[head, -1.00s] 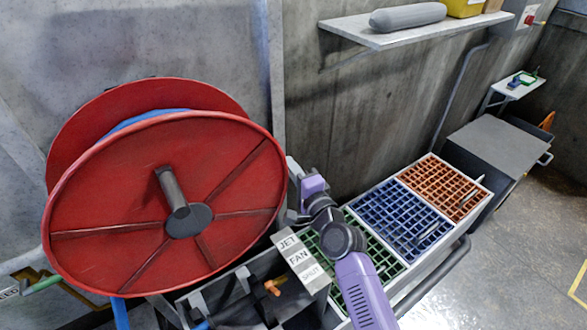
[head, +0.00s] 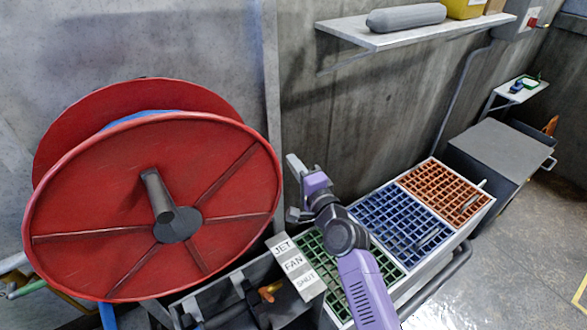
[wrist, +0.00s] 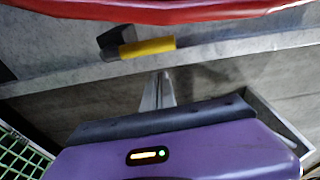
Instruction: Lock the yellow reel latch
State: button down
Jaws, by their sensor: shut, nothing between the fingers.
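The yellow latch (wrist: 146,48) shows in the wrist view as a short yellow bar with a dark grey block at its left end. It lies against a pale grey rail below the red reel rim. In the head view I cannot make it out; the reel (head: 215,165) seems to hide it. My gripper (wrist: 160,76) is shut and empty, its fingertips just below the latch in the wrist view, apparently apart from it. In the head view my gripper (head: 294,186) is just right of the reel's rim, in front of the concrete wall.
A labelled control box (head: 293,263) with an orange-handled valve sits below the reel. Right of it is a bin with green, blue (head: 395,220) and orange grids. A shelf (head: 410,35) with a grey cylinder is above. Open floor lies at the right.

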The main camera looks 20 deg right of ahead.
jog(key=s+d, duration=0.2)
jog(key=s, duration=0.7)
jog(key=shift+s+d, duration=0.25)
jog(key=s+d+n+g+h, duration=0.1)
jog(key=s+n, duration=0.6)
jog(key=s, duration=1.5)
jog(key=s+d+f+n+g+h, duration=0.1)
jog(key=s+n, duration=0.7)
jog(key=s, duration=1.3)
jog(key=shift+s+g+h, duration=0.35)
jog(key=shift+g+h, duration=0.15)
jog(key=shift+h, duration=0.1)
